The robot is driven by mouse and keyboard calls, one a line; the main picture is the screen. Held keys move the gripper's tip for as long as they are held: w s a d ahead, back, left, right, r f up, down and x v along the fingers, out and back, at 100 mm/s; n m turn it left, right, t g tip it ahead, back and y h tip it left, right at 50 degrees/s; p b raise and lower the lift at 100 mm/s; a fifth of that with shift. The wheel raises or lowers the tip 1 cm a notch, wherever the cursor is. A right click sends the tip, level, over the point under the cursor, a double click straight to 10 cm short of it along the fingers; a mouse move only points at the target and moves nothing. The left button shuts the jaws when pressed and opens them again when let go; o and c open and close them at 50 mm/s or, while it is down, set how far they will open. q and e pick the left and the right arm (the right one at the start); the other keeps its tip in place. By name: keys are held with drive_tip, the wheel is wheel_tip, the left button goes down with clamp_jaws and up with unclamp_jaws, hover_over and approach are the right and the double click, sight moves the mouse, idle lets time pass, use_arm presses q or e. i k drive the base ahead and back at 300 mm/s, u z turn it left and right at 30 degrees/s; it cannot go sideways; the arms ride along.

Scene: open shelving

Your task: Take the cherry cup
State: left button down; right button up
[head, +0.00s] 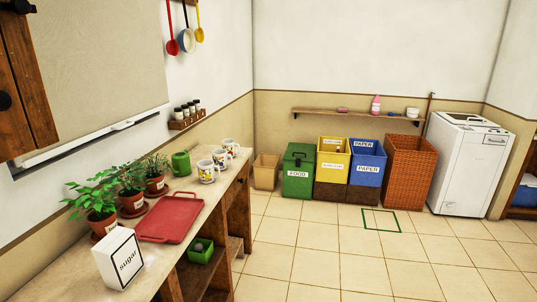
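Three white cups with small coloured prints stand in a row at the far end of the wooden counter on the left: the nearest cup (206,172), the middle cup (220,160) and the farthest cup (231,147). The prints are too small to tell which one carries cherries. Neither of my grippers is in view.
The counter (72,272) also holds a red tray (170,218), a sugar box (119,259) and three potted plants (131,195). Bins, including a green food bin (298,175), line the back wall, with a white washing machine (466,165) at right. The tiled floor (330,255) is clear.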

sight(229, 144)
drive_tip(key=z, duration=0.55)
drive_tip(key=i, duration=1.95)
drive_tip(key=u, duration=0.3)
drive_tip(key=i, duration=1.5)
drive_tip(key=u, duration=1.15)
